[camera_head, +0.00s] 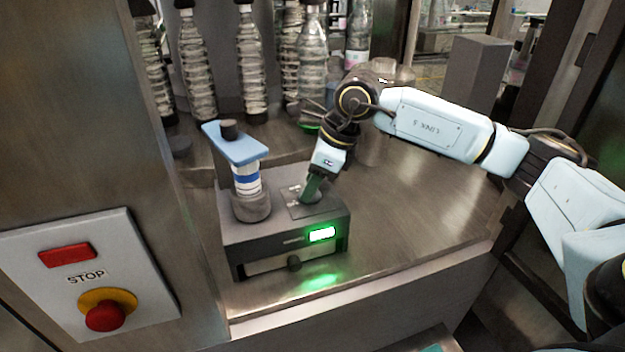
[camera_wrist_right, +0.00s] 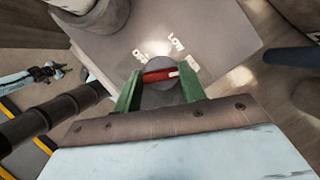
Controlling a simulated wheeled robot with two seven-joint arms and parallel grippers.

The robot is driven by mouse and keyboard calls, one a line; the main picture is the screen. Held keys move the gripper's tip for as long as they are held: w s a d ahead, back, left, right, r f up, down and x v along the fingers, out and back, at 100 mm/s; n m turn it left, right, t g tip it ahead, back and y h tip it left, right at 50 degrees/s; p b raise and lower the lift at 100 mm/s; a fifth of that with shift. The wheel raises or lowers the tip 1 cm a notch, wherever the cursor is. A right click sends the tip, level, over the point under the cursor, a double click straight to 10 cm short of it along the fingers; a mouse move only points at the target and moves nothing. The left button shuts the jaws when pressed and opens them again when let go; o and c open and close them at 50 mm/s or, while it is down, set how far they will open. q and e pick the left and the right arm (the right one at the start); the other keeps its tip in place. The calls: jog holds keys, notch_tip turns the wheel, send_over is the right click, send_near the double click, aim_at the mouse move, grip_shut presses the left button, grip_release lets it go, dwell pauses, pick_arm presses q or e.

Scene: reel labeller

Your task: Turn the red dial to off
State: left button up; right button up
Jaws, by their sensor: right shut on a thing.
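The red dial (camera_wrist_right: 160,75) shows in the wrist view as a red bar with a pale right end on a round grey base. It lies between the green fingers of my right gripper (camera_wrist_right: 160,92), which is shut on it. My left gripper does not show.
A post with a blue top plate (camera_head: 235,145) rises from the box, left of my right gripper. A lit green display (camera_head: 322,234) is on its front. Bottles (camera_head: 251,65) stand behind. A STOP panel (camera_head: 85,275) is at left. The metal counter (camera_head: 420,210) is clear at right.

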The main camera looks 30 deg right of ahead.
jog(key=n+g+b, duration=0.1)
jog(key=n, duration=0.1)
jog(key=shift+w+n+y, duration=0.1)
jog(key=shift+n+y, duration=0.2)
jog(key=shift+n, duration=0.1)
jog(key=n, duration=0.2)
jog(key=n+g+b, duration=0.1)
jog(key=n, duration=0.1)
jog(key=shift+w+n+g+y, duration=0.1)
jog(key=shift+n+g+y, duration=0.2)
jog(key=n+g+b, duration=0.1)
jog(key=n, duration=0.3)
jog(key=shift+w+n+g+b, duration=0.15)
jog(key=shift+n+g+b, duration=0.15)
jog(key=shift+g+b, duration=0.1)
jog(key=n+g+h, duration=0.1)
jog(key=n, duration=0.2)
jog(key=shift+n+b, duration=0.3)
jog(key=shift+b, duration=0.1)
jog(key=n+g, duration=0.1)
jog(key=n, duration=0.1)
jog(key=shift+w+r+n+h, duration=0.1)
jog(key=shift+r+n+h, duration=0.05)
jog(key=shift+n+h, duration=0.25)
jog(key=shift+a+n+h+p, duration=0.1)
jog(key=shift+n+h+p, duration=0.3)
jog(key=shift+n+p, duration=0.65)
jog(key=shift+w+n+g+h+p, duration=0.1)
jog(key=shift+n+g+h+p, duration=0.35)
jog(key=shift+n, duration=1)
